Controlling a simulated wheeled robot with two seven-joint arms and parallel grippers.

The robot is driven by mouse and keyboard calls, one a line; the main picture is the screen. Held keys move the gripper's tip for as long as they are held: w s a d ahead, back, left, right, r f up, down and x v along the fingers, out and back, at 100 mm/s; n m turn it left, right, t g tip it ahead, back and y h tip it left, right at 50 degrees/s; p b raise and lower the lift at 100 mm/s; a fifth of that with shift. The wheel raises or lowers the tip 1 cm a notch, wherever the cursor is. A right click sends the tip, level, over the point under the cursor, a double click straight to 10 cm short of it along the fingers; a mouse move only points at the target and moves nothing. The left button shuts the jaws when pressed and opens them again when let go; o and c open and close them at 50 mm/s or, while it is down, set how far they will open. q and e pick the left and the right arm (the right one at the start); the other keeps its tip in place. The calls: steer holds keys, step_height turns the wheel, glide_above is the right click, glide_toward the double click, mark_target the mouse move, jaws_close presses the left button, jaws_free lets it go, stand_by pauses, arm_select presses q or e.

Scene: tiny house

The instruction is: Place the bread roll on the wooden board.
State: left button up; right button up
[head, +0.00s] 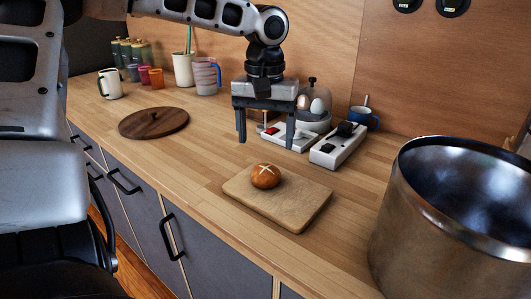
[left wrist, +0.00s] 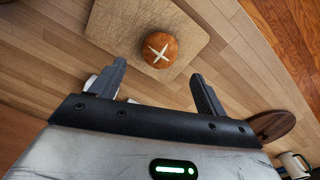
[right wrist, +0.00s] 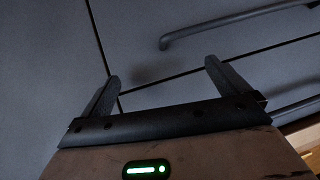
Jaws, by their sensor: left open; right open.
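The bread roll (head: 265,176) is round and brown with a pale cross cut on top. It rests on the wooden board (head: 300,212), a light rectangular board on the counter. My left gripper (head: 265,138) is open and empty, above and behind the roll, apart from it. In the left wrist view the roll (left wrist: 159,49) lies on the board (left wrist: 110,25) beyond the open fingertips (left wrist: 160,78). My right gripper (right wrist: 165,72) is open and empty in front of grey cabinet fronts, and is not seen in the head view.
A large metal pot (head: 430,225) stands at the right. A dark round lid (head: 154,122) lies to the left. Counter between lid and board is clear.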

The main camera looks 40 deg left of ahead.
arm_select(q)
step_height(320, 180, up, 3)
steer(key=shift+r, duration=0.15)
stand_by(0.6)
